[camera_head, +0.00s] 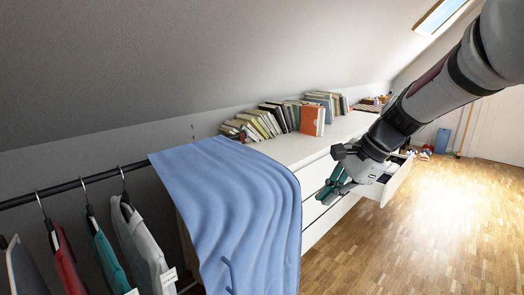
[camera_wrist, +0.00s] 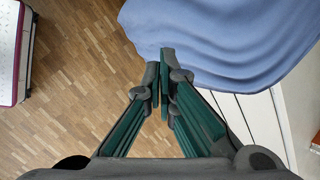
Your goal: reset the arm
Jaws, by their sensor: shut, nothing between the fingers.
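My arm reaches in from the upper right of the head view. My gripper (camera_head: 328,196) hangs in front of the white dresser (camera_head: 318,176), pointing down and left. Its green-padded fingers are shut and empty, and they show close together in the wrist view (camera_wrist: 163,68). An open white drawer (camera_head: 400,180) sticks out of the dresser just behind and to the right of my gripper. My arm hides part of the dresser and drawer.
A blue cloth (camera_head: 245,215) drapes over the dresser's near end, close to my fingertips in the wrist view (camera_wrist: 225,40). Books (camera_head: 290,115) stand on the dresser top. A clothes rail (camera_head: 75,183) with hanging garments is at left. The wooden floor (camera_head: 440,220) at right is clear.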

